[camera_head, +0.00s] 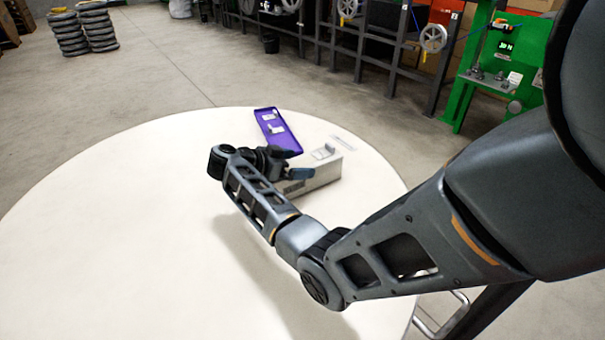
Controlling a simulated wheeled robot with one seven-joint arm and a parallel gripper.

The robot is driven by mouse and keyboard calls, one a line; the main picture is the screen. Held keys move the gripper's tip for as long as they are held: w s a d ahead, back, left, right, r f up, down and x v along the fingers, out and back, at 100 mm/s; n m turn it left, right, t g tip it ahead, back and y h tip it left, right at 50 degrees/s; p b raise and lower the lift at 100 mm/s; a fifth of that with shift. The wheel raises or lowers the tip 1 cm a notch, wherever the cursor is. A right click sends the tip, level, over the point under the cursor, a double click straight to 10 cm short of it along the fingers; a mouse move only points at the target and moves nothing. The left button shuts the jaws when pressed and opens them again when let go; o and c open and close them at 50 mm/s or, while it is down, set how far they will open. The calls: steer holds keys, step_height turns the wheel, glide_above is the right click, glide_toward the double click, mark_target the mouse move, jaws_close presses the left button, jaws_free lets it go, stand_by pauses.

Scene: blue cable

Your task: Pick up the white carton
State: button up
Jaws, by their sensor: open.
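The white carton (325,172) lies on the round white table (110,220), toward its far right side. It is a low box with pale faces and a small raised or printed patch on top. My gripper (297,163) is open at the carton's left end, with its dark fingers overlapping that end in the picture. I cannot tell whether the fingers touch the carton or are around it. The wrist and fingers hide the carton's left part.
A flat purple case or tray (270,125) with white labels lies just behind the carton, close to it. The table's left and front are clear. Beyond the table are stacked tyres (68,34), metal racks and a green machine (492,60).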

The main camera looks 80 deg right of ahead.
steer(key=shift+s+d+f, duration=0.25)
steer(key=shift+s+d, duration=0.1)
steer(key=shift+d, duration=0.05)
steer(key=shift+c, duration=0.5)
steer(key=c, duration=1.5)
steer(key=shift+r, duration=0.15)
steer(key=shift+c, duration=0.5)
